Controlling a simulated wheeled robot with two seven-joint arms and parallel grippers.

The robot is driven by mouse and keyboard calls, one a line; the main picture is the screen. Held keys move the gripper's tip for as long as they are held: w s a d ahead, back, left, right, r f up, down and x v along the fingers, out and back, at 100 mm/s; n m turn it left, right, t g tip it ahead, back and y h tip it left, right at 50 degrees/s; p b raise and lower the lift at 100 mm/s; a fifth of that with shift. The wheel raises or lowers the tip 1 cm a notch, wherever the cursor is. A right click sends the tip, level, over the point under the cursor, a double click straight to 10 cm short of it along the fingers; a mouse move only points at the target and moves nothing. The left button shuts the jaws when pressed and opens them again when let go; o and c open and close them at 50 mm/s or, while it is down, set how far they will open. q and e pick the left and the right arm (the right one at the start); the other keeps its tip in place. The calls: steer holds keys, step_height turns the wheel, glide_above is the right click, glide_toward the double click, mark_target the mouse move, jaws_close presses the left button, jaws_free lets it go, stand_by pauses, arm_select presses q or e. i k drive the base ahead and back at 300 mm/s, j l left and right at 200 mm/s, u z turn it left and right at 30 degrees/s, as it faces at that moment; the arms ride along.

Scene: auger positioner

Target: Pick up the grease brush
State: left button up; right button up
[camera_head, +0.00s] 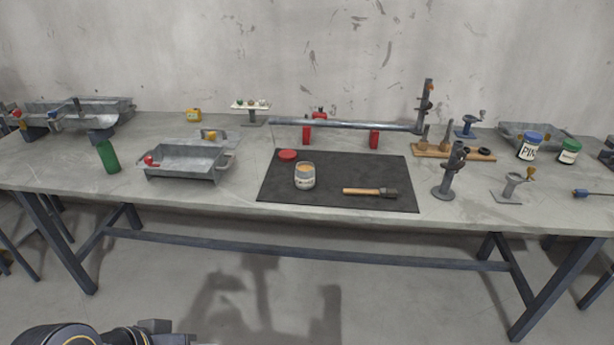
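The grease brush (363,191) lies flat on the black mat (335,170), near the mat's front right. Its wooden handle points left and its dark head points right. An open tin (304,177) with tan contents stands on the mat to the left of the brush. A red lid (288,155) lies behind the tin. Part of my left arm shows at the bottom left edge, well in front of the table and apart from the brush. Its gripper fingers cannot be made out there. My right gripper is outside the view.
A long metal auger bar (345,125) spans two red supports behind the mat. A grey metal tray (185,163) and a green cylinder (108,157) stand to the left. A dark upright tool (450,172) stands right of the mat. Tabletop before the mat is clear.

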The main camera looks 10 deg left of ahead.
mark_target(382, 193)
steer(key=u, duration=0.6)
steer(key=i+l+u, duration=0.15)
steer(key=l+u, duration=0.85)
steer(key=l, duration=0.25)
steer(key=l+u, duration=0.15)
steer(key=l, duration=1.35)
